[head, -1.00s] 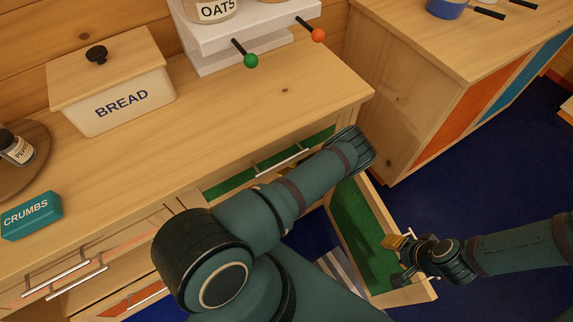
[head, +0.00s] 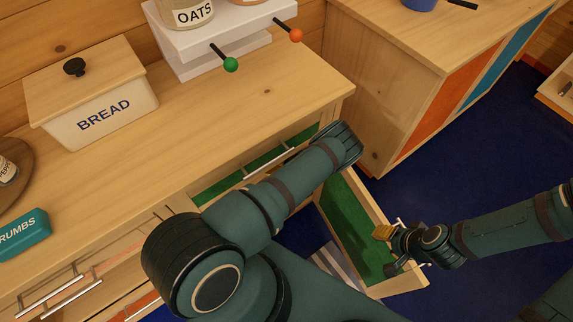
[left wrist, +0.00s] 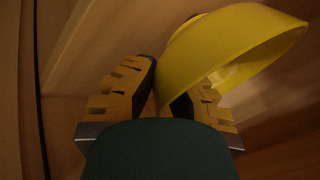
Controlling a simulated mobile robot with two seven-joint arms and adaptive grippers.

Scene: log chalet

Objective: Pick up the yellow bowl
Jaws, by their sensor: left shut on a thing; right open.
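The yellow bowl (left wrist: 225,45) shows in the left wrist view, tilted, with its rim turned to the right. My left gripper (left wrist: 166,95) is shut on the bowl's wall, one finger on each side of it. In the head view the left arm reaches down past the counter front, and its own links hide the left gripper and the bowl. My right gripper (head: 392,246) is open at the wall of the pulled-out, green-lined drawer (head: 355,222). I cannot tell if it touches the drawer.
The wooden counter (head: 215,130) carries a bread box (head: 100,115), a teal crumbs box (head: 20,235) and a white dispenser stand (head: 215,40) with knobs. A second cabinet (head: 400,110) stands at the right. Blue floor (head: 470,160) lies open at the right.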

